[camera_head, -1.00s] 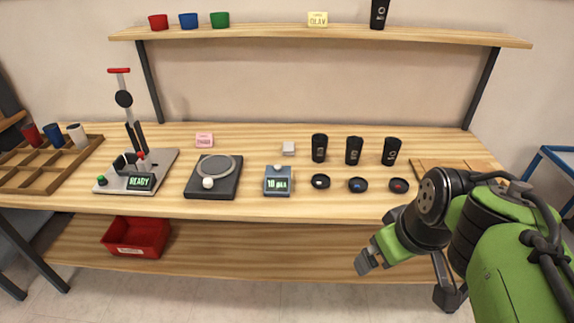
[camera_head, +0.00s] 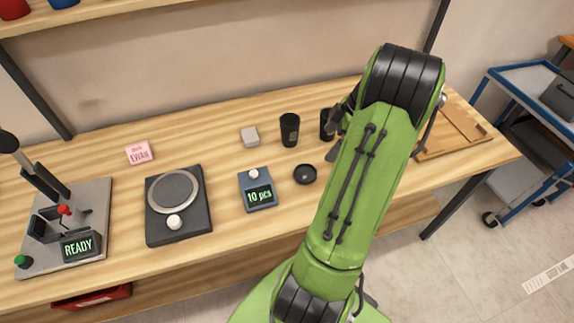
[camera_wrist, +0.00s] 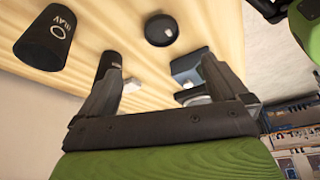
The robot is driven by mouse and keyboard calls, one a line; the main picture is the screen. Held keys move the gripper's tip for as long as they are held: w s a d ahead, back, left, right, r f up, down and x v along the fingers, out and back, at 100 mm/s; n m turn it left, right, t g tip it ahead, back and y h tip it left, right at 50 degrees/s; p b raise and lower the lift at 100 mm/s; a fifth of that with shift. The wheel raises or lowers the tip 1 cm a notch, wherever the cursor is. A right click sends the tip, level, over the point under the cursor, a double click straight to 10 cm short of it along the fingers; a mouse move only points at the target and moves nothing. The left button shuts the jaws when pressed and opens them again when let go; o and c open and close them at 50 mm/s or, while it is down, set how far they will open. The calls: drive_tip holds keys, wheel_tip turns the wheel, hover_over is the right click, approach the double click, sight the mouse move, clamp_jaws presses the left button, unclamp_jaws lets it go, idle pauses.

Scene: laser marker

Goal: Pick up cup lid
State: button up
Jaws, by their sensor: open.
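A round black cup lid (camera_head: 305,174) lies flat on the wooden bench (camera_head: 110,180), in front of a black cup (camera_head: 290,130). A black lid also shows at the top of the wrist view (camera_wrist: 161,30), beyond my gripper's fingers and apart from them. I cannot tell if it is the same lid. My gripper (camera_wrist: 158,85) is open and empty, its two fingers spread wide. In the head view it is partly hidden behind my green arm, near a second cup (camera_head: 326,124). The other lids and the third cup are hidden by the arm there.
A dark plate with a round disc (camera_head: 175,215) and a press (camera_head: 62,225) stand further left. A blue cart (camera_head: 520,100) is at right.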

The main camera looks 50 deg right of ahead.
sight(304, 174)
drive_tip(key=b+x, duration=0.4)
drive_tip(key=x, duration=1.1)
drive_tip(key=shift+a, duration=0.2)
drive_tip(key=shift+s+r, duration=0.1)
drive_tip(key=shift+c, duration=0.2)
drive_tip(key=c, duration=1)
drive_tip(key=shift+r, duration=0.15)
